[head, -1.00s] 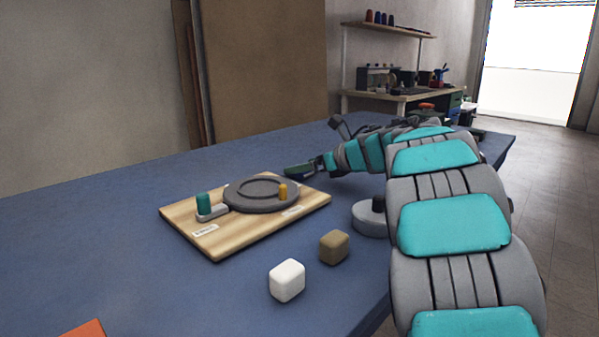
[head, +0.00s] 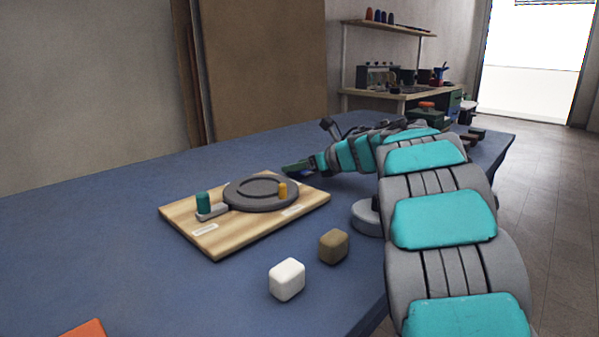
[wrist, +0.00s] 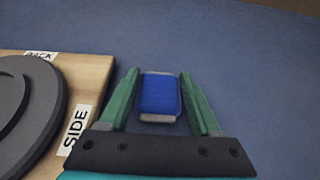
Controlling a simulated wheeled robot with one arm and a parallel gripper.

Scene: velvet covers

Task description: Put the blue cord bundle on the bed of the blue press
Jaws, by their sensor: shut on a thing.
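My gripper (head: 297,169) is low over the blue table, just behind the right back corner of the wooden board. In the wrist view its green fingers (wrist: 160,98) are on both sides of the blue cord bundle (wrist: 159,95), a rounded blue block with pale grey ends. The gripper is shut on it. In the head view the bundle is small and mostly hidden by the fingers. I cannot make out a blue press for certain in either view.
A white block (head: 287,279) and a brown block (head: 333,246) stand in front. A grey round thing (head: 366,218) is partly behind my arm.

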